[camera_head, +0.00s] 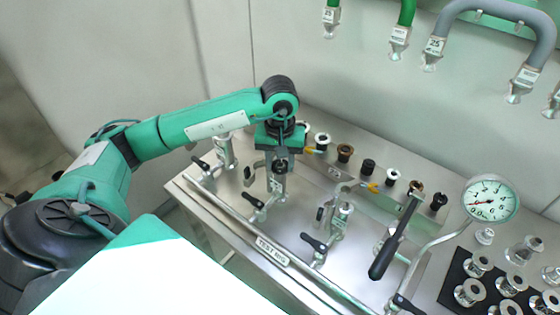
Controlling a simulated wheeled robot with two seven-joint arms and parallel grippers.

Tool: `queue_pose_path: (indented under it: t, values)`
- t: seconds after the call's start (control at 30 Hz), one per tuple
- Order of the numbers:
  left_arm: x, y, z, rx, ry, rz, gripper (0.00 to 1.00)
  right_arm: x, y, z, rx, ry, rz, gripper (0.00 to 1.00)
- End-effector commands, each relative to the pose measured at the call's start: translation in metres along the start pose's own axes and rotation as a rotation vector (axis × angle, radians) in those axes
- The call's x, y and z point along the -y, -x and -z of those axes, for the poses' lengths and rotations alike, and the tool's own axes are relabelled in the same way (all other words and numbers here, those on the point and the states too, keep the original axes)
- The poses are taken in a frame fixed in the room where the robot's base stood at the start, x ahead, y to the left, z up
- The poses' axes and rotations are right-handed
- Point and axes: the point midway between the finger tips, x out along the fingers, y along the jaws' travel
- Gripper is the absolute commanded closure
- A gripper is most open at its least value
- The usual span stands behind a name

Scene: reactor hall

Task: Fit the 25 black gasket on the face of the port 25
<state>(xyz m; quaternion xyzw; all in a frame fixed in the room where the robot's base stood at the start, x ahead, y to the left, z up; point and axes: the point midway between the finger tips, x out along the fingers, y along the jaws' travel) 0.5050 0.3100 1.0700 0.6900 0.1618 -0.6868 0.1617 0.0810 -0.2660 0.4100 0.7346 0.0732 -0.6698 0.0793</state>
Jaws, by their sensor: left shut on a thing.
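My left gripper (280,166) is shut, pointing down above the second port from the left (277,184) of the test rig. A small dark thing between its fingers looks like a black gasket, mostly hidden by the fingers. I cannot tell whether it touches the port face. Other upright ports stand on the rig: one to the left (225,150) and one to the right (343,215). Their size labels are too small to read. My right gripper is not in view.
A row of gaskets on posts runs behind the rig, with a brown one (345,152) and black ones (368,167) among them. A pressure gauge (490,199) and a black-handled lever (390,248) stand at the right. Metal fittings lie on a black mat (455,290). Hoses hang above.

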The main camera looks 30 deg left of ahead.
Motion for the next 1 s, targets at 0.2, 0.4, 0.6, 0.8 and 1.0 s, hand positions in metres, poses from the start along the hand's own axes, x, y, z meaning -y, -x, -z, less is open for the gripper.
queue_pose_path:
  t: [0.2,0.4,0.6,0.8,1.0]
  values:
    - [0.0003,-0.0043,-0.0020,0.008,-0.001,0.004,0.83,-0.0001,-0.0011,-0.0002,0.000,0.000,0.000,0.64]
    - [0.0003,-0.0051,-0.0025,0.009,-0.002,0.005,0.83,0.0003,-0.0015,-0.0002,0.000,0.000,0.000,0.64]
    - [0.0009,-0.0060,-0.0029,0.011,-0.002,0.008,0.36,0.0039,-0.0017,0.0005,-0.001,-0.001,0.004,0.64]
    - [0.0021,-0.0068,-0.0029,0.013,-0.001,0.012,0.36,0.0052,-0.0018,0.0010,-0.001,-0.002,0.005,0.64]
    - [0.0030,-0.0074,-0.0030,0.014,0.000,0.015,0.36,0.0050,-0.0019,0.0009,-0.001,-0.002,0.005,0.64]
